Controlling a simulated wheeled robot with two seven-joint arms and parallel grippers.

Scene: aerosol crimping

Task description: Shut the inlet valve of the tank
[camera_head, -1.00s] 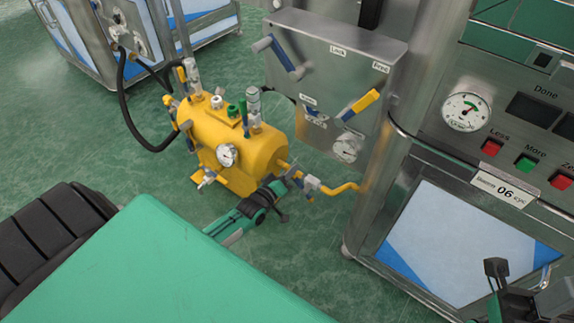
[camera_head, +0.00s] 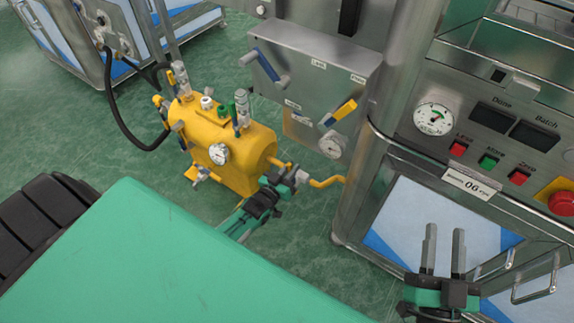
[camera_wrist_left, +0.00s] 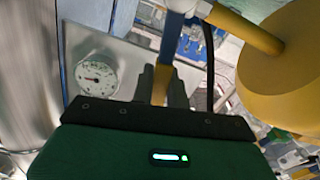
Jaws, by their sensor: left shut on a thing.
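The yellow tank (camera_head: 205,150) stands on the floor left of the machine, with a round gauge and several fittings on top. A yellow pipe (camera_head: 325,183) runs from its right end toward the machine. My left gripper (camera_head: 285,177) is at this pipe, right of the tank, and covers most of the valve there. In the left wrist view its fingers (camera_wrist_left: 166,90) are shut on the blue valve handle (camera_wrist_left: 171,38), which hangs below a light metal fitting on the pipe. My right gripper (camera_head: 443,255) is open and empty before the machine.
The machine's grey panel (camera_head: 310,75) carries a blue lever (camera_head: 268,66), a yellow-and-blue lever (camera_head: 340,112) and a gauge (camera_head: 332,146) close above my left gripper. A black hose (camera_head: 122,125) loops left of the tank. Green floor is clear in front.

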